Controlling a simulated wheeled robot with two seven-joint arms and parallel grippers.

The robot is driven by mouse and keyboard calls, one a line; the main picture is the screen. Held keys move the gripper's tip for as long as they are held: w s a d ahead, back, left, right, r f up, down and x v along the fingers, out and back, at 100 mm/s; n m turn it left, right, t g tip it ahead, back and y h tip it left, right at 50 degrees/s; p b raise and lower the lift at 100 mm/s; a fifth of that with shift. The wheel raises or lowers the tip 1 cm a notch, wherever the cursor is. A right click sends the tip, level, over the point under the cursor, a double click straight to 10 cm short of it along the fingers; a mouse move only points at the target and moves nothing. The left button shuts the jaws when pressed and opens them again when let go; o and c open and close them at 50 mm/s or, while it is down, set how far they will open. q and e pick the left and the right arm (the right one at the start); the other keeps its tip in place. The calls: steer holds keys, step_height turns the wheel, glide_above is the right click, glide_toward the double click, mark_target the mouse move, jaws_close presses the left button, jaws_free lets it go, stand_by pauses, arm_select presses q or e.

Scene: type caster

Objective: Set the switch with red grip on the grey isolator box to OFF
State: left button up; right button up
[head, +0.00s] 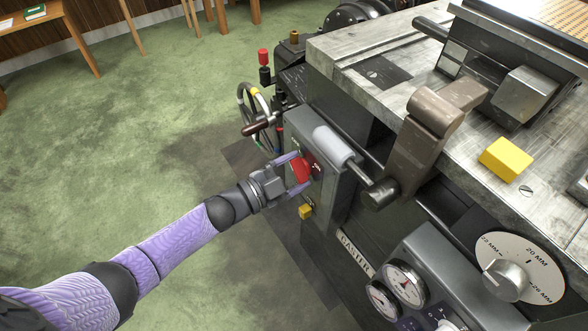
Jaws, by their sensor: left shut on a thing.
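The grey isolator box (328,199) is fixed to the side of the type caster. Its red switch grip (300,169) sits on the face turned toward my arm. My left gripper (296,173) reaches in from the left, with one finger above and one below the red grip, and is shut on it. The fingers and the steep angle hide part of the grip and the markings around it, so I cannot read its setting. My right gripper is not in the head view.
A handwheel (256,112) stands behind. Gauges (404,284) and a dial (508,280) are at lower right. Green floor at left is open.

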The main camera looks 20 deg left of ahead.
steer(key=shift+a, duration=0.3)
arm_select(q)
steer(key=o, duration=1.1)
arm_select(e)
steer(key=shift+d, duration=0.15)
arm_select(q)
steer(key=p+v, duration=0.3)
steer(key=v, duration=0.7)
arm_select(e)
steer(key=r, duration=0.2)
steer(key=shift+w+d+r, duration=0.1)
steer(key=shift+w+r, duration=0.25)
arm_select(q)
steer(key=shift+f, duration=0.1)
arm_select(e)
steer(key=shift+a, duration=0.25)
